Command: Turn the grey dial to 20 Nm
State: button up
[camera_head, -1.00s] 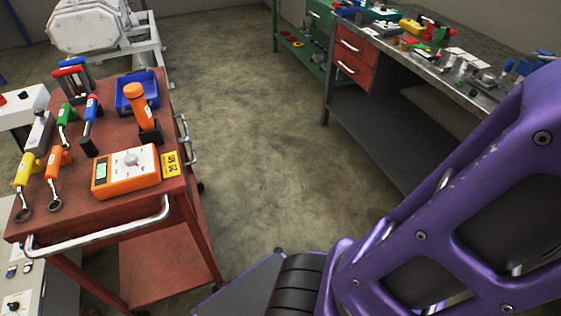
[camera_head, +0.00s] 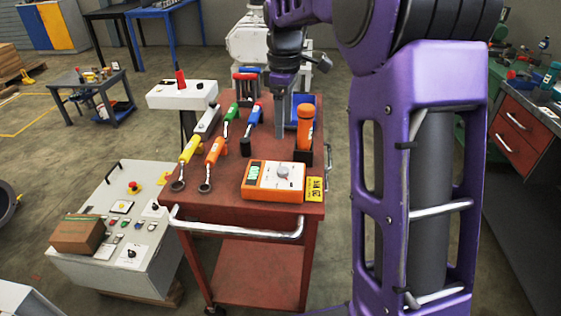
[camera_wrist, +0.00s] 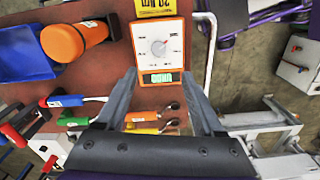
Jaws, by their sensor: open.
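An orange meter (camera_head: 274,194) with a white face lies on the red cart, near its front right corner. Its round grey dial (camera_head: 284,171) sits right of a green display (camera_head: 254,172). In the wrist view, the dial (camera_wrist: 158,47) is uncovered, with the display (camera_wrist: 161,78) below it. A yellow label (camera_wrist: 157,7) beside the meter reads 20 Nm. My gripper (camera_wrist: 160,74) is open and empty; its fingers point toward the meter, one at each side of the display, apart from the dial. In the head view, my gripper (camera_head: 282,143) hangs over the cart behind the meter.
The red cart (camera_head: 240,205) also carries several coloured-handled tools, an orange cylinder (camera_head: 305,125) in a dark stand and a blue bin (camera_head: 303,99). A grey control box (camera_head: 130,235) stands left. A workbench (camera_head: 525,140) stands right.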

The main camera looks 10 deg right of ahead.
aim_at(283, 169)
jog(key=f+b, duration=0.1)
jog(key=f, duration=0.6)
jog(key=f+b, duration=0.1)
jog(key=f, duration=0.5)
jog(key=shift+w+f, duration=0.2)
jog(key=shift+f, duration=0.15)
jog(key=shift+c, duration=0.3)
grip_shut()
